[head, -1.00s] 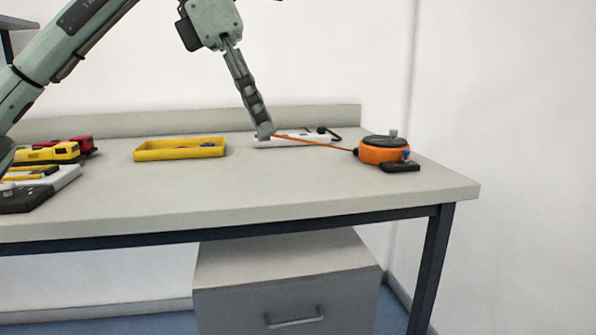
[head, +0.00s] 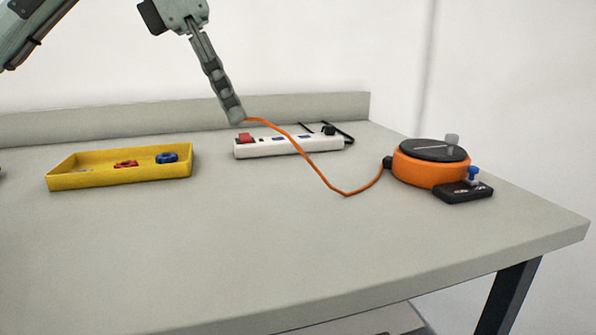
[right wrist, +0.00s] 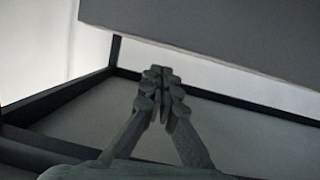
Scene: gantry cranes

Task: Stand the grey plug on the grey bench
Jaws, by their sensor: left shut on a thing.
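My left gripper (head: 236,113) is shut at the end of an orange cable (head: 318,172). It is just above and behind the left end of the white power strip in the head view. The grey plug cannot be told apart from the grey fingertips; the cable's end runs into them. The cable sags to the bench and runs right to an orange reel (head: 430,174) with a black top. The grey bench (head: 300,235) fills most of the head view. My right gripper (right wrist: 160,85) shows in the right wrist view with its fingers together and nothing visible between them.
The white power strip (head: 300,145) has a red item (head: 245,139) at its left end and a black plug (head: 328,129) at its right. A yellow tray (head: 85,178) holds small red and blue parts. A black box (head: 463,192) sits by the reel. The bench's front middle is clear.

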